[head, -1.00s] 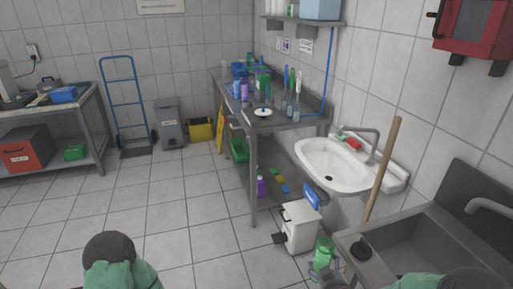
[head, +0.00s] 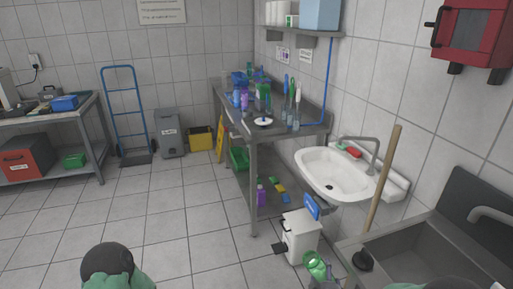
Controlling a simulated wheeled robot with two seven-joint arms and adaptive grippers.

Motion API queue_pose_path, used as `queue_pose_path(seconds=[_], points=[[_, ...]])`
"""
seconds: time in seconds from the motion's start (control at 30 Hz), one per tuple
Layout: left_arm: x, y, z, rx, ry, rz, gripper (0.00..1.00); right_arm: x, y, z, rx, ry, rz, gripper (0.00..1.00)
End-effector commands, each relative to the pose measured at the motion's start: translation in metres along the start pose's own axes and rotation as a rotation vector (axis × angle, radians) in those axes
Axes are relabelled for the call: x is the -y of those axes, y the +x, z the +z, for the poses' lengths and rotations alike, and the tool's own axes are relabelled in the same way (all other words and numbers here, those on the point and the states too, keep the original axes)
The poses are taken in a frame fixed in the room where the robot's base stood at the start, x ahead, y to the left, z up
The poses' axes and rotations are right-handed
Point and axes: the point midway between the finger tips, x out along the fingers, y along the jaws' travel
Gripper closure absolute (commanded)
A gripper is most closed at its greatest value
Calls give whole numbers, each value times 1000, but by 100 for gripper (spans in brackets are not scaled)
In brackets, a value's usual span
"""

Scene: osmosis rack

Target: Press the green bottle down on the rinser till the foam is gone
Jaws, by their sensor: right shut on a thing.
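The green bottle (head: 316,267) is at the bottom of the view, right of centre, tilted, in front of the white pedal bin. My right gripper (head: 325,279) is shut on it; the fingers are small and partly cut off by the lower edge. The rinser looks to be the round white dish with a dark centre (head: 263,122), on the near end of the steel table, well apart from the bottle. Foam in the bottle cannot be made out. My left gripper is out of view; only part of my left arm shows.
The steel table (head: 252,150) carries several bottles and brushes behind the dish. The floor (head: 190,205) left of the table is clear.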

Motion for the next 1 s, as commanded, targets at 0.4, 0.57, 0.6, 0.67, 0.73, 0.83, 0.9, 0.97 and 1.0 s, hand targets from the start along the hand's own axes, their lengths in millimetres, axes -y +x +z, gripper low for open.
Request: queue_pose_path(seconds=[0.4, 0.57, 0.6, 0.67, 0.73, 0.83, 0.9, 0.97, 1.0], points=[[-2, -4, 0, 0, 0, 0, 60, 0, 0, -1, 14, -78, 22, 63], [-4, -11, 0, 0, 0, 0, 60, 0, 0, -2, 45, -244, 72, 63], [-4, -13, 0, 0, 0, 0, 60, 0, 0, -2, 53, -287, 86, 63], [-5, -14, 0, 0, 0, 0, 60, 1, 0, -2, 65, -352, 105, 63], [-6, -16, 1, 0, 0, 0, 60, 1, 0, -1, 78, -417, 125, 63], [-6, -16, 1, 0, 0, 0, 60, 0, 0, 0, 90, -479, 145, 63], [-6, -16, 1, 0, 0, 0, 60, 0, 0, -1, 93, -499, 153, 63], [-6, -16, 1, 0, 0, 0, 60, 0, 0, 0, 94, -502, 154, 63], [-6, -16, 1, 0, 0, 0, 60, 0, 0, 0, 94, -502, 154, 63]])
